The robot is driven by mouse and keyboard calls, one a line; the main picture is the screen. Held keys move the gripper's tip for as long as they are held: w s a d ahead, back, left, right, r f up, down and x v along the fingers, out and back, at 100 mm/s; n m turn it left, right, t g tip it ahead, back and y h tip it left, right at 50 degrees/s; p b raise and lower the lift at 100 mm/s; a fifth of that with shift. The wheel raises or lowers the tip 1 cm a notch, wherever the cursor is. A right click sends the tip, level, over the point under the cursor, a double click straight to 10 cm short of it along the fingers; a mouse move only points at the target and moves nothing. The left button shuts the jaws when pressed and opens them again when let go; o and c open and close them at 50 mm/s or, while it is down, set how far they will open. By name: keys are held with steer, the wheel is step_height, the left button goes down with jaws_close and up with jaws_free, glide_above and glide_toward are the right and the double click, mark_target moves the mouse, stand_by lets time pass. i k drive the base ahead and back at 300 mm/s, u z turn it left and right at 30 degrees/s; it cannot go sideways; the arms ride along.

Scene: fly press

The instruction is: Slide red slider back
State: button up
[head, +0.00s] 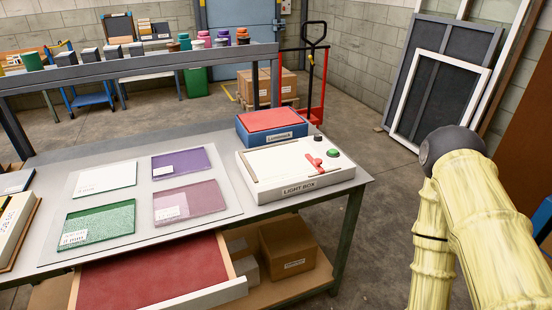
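The red slider (314,161) sits on the top face of the light box (296,170), towards its front right part. It is small, and its exact place along its travel is hard to tell. The light box is white, labelled "LIGHT BOX", and stands at the right end of the grey table. My yellow arm shows at the right of the head view, apart from the table. My gripper is out of view.
A green button (333,153) sits near the slider. A blue box with a red top (271,124) stands behind the light box. A red-lined drawer (160,273) is open at the front.

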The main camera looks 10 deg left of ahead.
mark_target(315, 161)
steer(key=u, duration=0.05)
steer(key=k, duration=1)
steer(key=u, duration=0.7)
steer(key=i, duration=1.5)
steer(key=z, duration=0.45)
